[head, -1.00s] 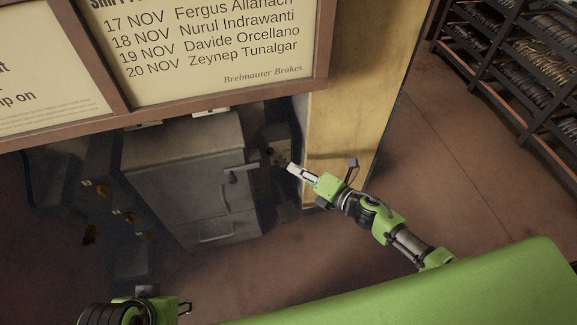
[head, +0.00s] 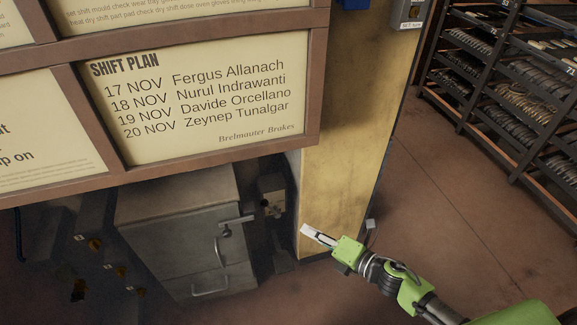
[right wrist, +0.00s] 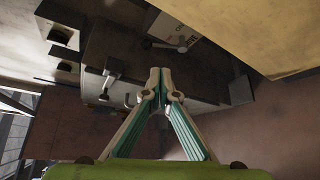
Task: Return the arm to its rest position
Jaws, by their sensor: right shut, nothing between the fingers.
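My right arm comes in from the lower right of the head view. Its gripper (head: 318,236) is shut and empty, in front of the foot of the yellow pillar (head: 345,150). In the right wrist view the two fingers (right wrist: 160,75) meet at their tips with nothing between them. A grey metal cabinet (head: 180,225) with a lever handle stands to the left of the gripper, and a gap shows between them. My left gripper is out of the head view now.
A shift plan board (head: 210,95) hangs above the cabinet. A small switch box (head: 272,195) sits between cabinet and pillar. Dark racks with brake shoes (head: 510,95) stand at the right. The brown floor (head: 450,210) between pillar and racks is clear.

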